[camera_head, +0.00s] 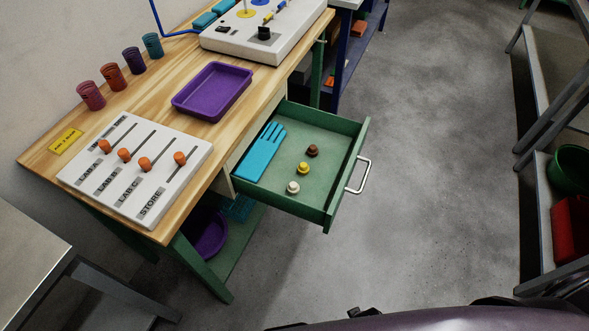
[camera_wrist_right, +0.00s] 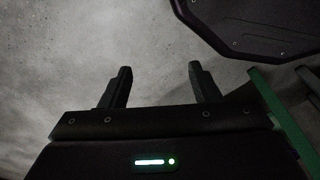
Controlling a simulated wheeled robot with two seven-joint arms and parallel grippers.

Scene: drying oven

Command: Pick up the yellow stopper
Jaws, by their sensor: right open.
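The yellow stopper (camera_head: 303,168) stands in the open green drawer (camera_head: 343,176), between a brown stopper (camera_head: 312,150) and a white stopper (camera_head: 293,187). A blue glove (camera_head: 261,152) lies left of the stoppers in the same drawer. My right gripper (camera_wrist_right: 160,80) shows in the right wrist view with its two black fingers wide apart. Nothing is between them, and only grey floor shows beyond. The stoppers do not show in that view. Neither gripper is seen in the head view, so my left gripper is out of sight.
The wooden bench (camera_head: 152,100) carries a purple tray (camera_head: 213,91), a white slider panel (camera_head: 138,165), several coloured cups and a white device (camera_head: 262,36). The drawer's metal handle (camera_head: 359,176) sticks out to the right. Grey floor (camera_head: 430,130) is clear there; shelving (camera_head: 545,180) stands at the far right.

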